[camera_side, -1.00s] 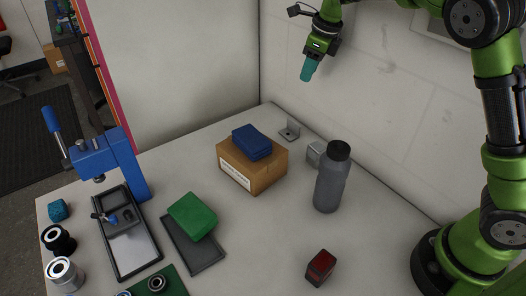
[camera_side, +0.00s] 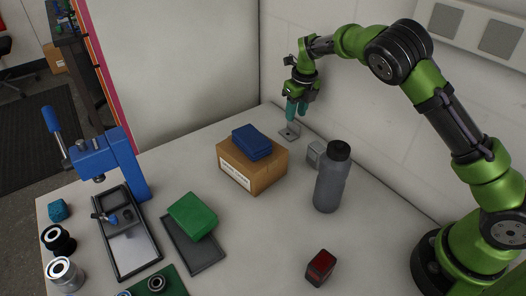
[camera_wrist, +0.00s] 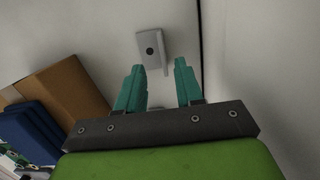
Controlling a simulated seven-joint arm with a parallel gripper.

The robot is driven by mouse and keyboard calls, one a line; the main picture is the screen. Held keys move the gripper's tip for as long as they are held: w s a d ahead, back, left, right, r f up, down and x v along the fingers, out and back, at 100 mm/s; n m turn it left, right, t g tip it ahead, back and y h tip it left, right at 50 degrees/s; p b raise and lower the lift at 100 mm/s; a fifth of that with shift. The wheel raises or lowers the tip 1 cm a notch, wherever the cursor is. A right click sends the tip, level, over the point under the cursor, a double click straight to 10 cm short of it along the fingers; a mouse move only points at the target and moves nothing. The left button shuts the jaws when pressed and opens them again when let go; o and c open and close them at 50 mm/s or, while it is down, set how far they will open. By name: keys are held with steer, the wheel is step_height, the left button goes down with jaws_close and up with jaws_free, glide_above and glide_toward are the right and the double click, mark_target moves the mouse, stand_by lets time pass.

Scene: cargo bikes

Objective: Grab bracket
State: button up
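A grey metal bracket (camera_side: 290,133) stands on the table near the back corner, behind the cardboard box. In the wrist view the bracket (camera_wrist: 152,47) lies just beyond my fingertips, with a dark hole in its plate and an upright flange at its right. A second grey bracket (camera_side: 315,153) sits farther right, partly behind the bottle. My gripper (camera_side: 297,112) is above the first bracket, its teal fingers pointing down. In the wrist view the two fingers (camera_wrist: 159,72) are apart with nothing between them. Contact with the bracket is not visible.
A cardboard box (camera_side: 264,180) with a blue block (camera_side: 251,142) on top stands left of the brackets. A grey bottle (camera_side: 330,183) stands to the right. The walls are close behind. A red block (camera_side: 320,267) lies toward the front, with clear table around it.

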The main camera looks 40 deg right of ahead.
mark_target(294, 123)
steer(key=f, duration=0.3)
steer(key=w+f, duration=0.1)
steer(key=f, duration=0.1)
steer(key=shift+d+f, duration=0.25)
steer(key=shift+f, duration=0.1)
jaws_close()
